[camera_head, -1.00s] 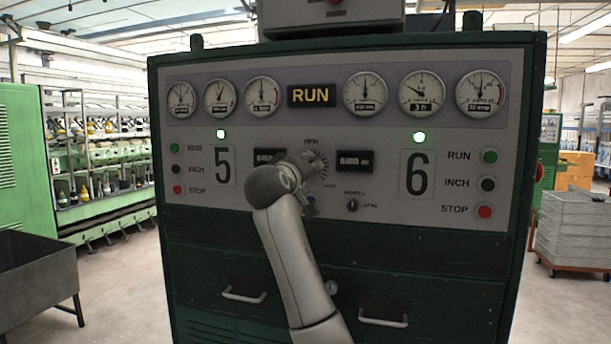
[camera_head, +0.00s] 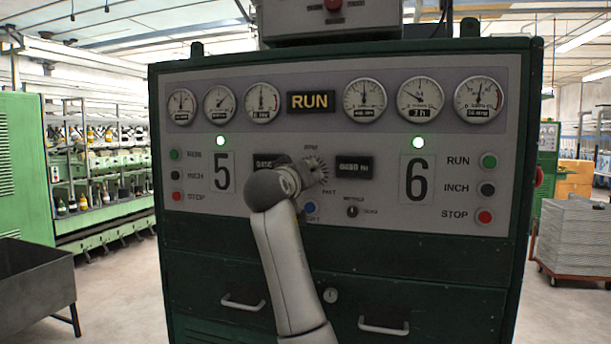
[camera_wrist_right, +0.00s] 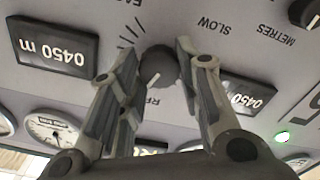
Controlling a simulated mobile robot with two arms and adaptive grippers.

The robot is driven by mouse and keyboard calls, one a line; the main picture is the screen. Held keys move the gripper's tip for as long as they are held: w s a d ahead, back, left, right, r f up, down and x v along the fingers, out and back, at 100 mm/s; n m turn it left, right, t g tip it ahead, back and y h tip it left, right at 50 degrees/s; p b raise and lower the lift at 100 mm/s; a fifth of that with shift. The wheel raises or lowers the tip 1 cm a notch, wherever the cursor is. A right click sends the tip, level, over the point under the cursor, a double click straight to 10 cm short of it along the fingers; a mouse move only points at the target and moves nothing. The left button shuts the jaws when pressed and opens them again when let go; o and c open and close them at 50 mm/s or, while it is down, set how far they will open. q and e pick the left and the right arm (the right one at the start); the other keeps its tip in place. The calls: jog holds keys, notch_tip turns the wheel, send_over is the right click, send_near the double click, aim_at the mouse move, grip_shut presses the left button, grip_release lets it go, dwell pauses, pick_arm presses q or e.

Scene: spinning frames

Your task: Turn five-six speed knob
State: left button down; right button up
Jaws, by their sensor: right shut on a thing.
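The five-six speed knob (camera_wrist_right: 157,72) is a small dark round knob with a white pointer line, on the grey panel between the two counters. In the wrist view my right gripper (camera_wrist_right: 158,60) has one finger on each side of it and is shut on it. In the head view my right arm reaches up to the panel between the numbers 5 and 6. The right gripper (camera_head: 314,172) shows there only in part, and the knob itself is hidden. My left gripper is not in view.
The panel (camera_head: 450,140) carries several gauges and a RUN sign (camera_head: 310,101). A blue button (camera_head: 310,208) and a small METRES selector (camera_head: 352,211) lie just below the gripper. Run, inch and stop buttons sit at both sides. A grey bin (camera_head: 35,290) stands at lower left.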

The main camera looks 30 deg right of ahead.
jog(key=o, duration=1)
jog(key=shift+f, duration=0.1)
jog(key=shift+a, duration=0.1)
jog(key=v, duration=1.2)
